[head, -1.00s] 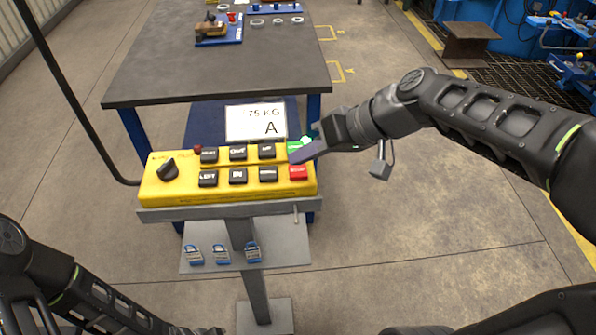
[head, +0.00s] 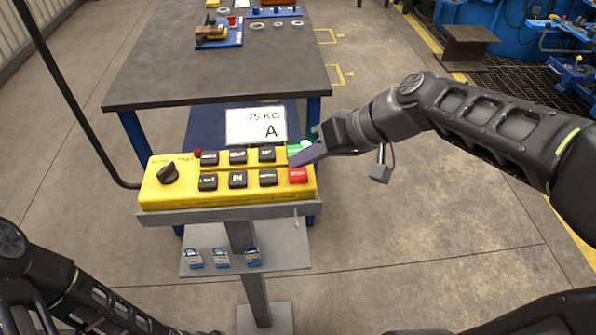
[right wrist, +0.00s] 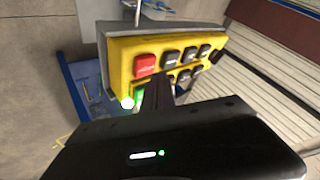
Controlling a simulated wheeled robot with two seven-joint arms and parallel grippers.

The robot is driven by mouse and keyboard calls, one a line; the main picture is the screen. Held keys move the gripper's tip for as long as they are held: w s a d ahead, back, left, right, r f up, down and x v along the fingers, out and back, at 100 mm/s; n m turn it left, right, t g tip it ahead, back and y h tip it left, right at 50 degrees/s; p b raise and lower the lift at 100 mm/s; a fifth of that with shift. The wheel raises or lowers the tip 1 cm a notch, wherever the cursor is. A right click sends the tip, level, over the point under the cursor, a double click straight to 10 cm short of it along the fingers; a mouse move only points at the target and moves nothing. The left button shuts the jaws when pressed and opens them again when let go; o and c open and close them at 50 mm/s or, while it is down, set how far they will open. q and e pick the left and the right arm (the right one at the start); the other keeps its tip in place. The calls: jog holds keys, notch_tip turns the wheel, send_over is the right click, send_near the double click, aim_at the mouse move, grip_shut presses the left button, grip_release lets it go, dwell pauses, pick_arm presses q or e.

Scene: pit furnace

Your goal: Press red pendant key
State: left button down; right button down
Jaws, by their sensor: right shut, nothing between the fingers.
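The yellow pendant (head: 225,197) lies on a grey stand, with two rows of black keys and a rotary knob at its left. The red key (head: 298,174) is at the right end of its front row. A green key (head: 294,150) is behind it, partly covered by my gripper. My right gripper (head: 296,162) is shut and empty, its tip over the border between the green and red keys. In the right wrist view the red key (right wrist: 146,65) shows clear of the fingers (right wrist: 160,88), which reach toward the lit green key (right wrist: 138,97). Contact cannot be told. My left gripper is not visible.
A sign (head: 256,125) reading "75 KG A" stands behind the pendant. A dark-topped table (head: 200,80) with blue legs is beyond. A black cable (head: 75,105) rises at left.

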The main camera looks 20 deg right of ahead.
aim_at(303, 175)
dwell(0.8)
jog(key=shift+f+b, duration=0.4)
jog(key=shift+b, duration=0.2)
jog(key=shift+f+b, duration=0.5)
dwell(0.6)
jog(key=shift+r, duration=0.1)
jog(key=shift+r+p, duration=0.55)
jog(key=shift+r, duration=0.25)
jog(key=shift+r+p, duration=1.65)
jog(key=shift+r, duration=0.85)
